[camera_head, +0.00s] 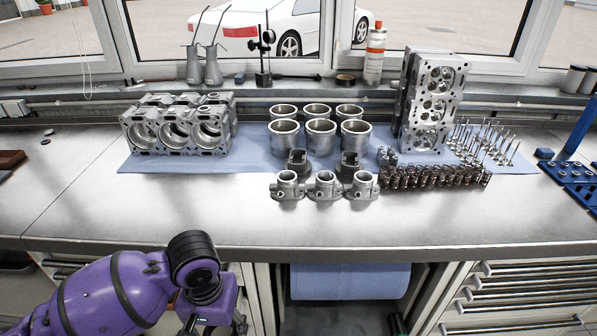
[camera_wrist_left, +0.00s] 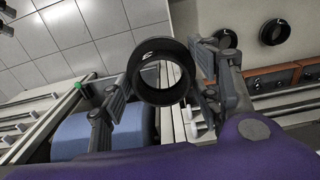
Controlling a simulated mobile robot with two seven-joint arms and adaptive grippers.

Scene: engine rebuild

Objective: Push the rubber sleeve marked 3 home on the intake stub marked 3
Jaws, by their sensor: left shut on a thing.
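A black rubber sleeve (camera_wrist_left: 160,97), a short open ring, sits between the two fingers of my left gripper (camera_wrist_left: 162,76) in the left wrist view. The gripper is shut on it. A small pale mark shows on the sleeve, but no number is readable. In the head view the purple left arm is low at the front left, below the bench edge; its fingers and the sleeve are not clear there. Three silver intake stubs (camera_head: 325,186) with round open tops stand in a row mid-bench, far from the gripper. Their numbers are unreadable. My right gripper is out of view.
Two more black rings (camera_wrist_left: 275,32) lie at upper right in the wrist view. On the bench stand several cylinder liners (camera_head: 320,138), an engine block (camera_head: 178,130), springs (camera_head: 430,178) and a cylinder head (camera_head: 430,105). The bench front (camera_head: 300,225) is clear.

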